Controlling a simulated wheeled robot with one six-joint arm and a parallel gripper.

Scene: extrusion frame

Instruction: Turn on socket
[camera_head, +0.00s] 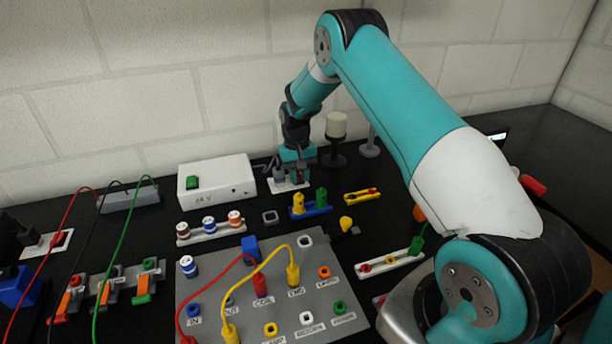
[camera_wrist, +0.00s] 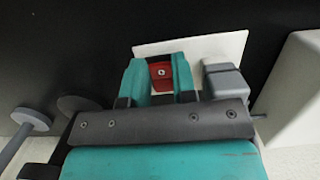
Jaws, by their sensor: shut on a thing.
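The socket is a white plate (camera_head: 278,187) lying on the black table near the wall; it also shows in the wrist view (camera_wrist: 215,47). A red switch (camera_wrist: 161,80) with a small round light mark sits on the plate. A grey plug (camera_wrist: 223,80) stands on the plate to the right of the switch in the wrist view. My gripper (camera_wrist: 161,72) points down over the plate, its two teal fingers shut on the red switch from both sides. In the head view my gripper (camera_head: 298,176) hides most of the switch. I cannot tell the switch's tilt.
A white box (camera_head: 217,180) with a green switch stands left of the socket. Dark and grey posts (camera_head: 336,140) stand behind it. In front are a blue block (camera_head: 311,211) with yellow and green pegs and a grey panel (camera_head: 265,290) with cables.

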